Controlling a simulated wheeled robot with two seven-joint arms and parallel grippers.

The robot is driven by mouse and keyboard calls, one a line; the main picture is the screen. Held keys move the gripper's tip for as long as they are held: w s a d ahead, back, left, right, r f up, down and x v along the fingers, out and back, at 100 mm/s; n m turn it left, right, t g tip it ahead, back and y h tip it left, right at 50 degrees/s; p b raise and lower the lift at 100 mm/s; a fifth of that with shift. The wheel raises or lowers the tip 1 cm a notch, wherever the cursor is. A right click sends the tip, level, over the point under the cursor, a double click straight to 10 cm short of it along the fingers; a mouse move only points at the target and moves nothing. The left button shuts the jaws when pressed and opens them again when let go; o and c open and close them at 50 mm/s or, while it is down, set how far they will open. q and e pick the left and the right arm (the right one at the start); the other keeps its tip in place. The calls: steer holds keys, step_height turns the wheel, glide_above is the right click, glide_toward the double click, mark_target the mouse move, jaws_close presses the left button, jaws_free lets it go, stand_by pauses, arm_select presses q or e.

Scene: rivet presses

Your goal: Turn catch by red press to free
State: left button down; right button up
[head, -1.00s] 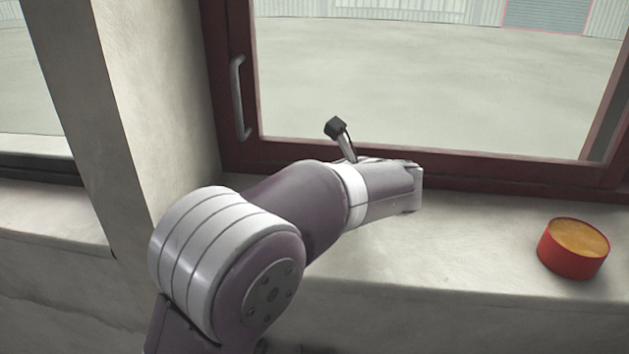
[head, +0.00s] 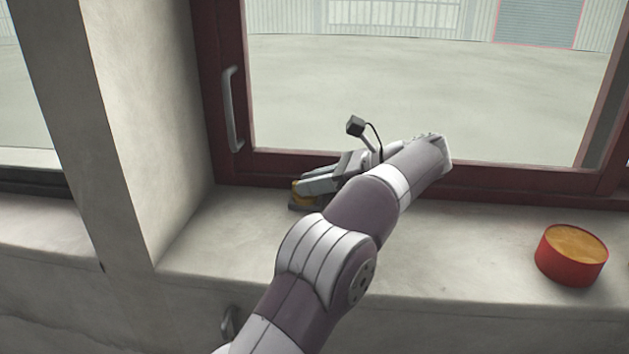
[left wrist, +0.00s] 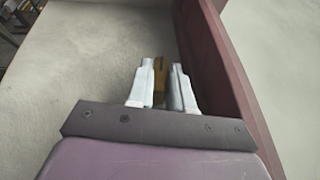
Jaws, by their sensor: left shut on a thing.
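My left gripper (head: 312,186) reaches left along the window sill, low by the red window frame. It is shut on a small yellow piece (head: 297,194), which looks like the catch, on a dark flat base (head: 303,207). In the left wrist view the yellow piece (left wrist: 159,78) shows between the two pale fingers (left wrist: 162,66), beside the red frame. Much of the piece is hidden by the fingers, and I cannot tell which way it is turned. No red press is recognisable. My right gripper is not in view.
A red round tin (head: 571,256) with orange contents stands on the sill (head: 480,250) at the right. A grey handle (head: 232,110) is on the red window frame (head: 215,85). A dark handle (head: 229,323) sits below the sill. The sill between arm and tin is clear.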

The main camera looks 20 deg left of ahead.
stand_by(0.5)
arm_select(q)
steer(key=c, duration=1.1)
jaws_free()
steer(key=shift+a, duration=0.2)
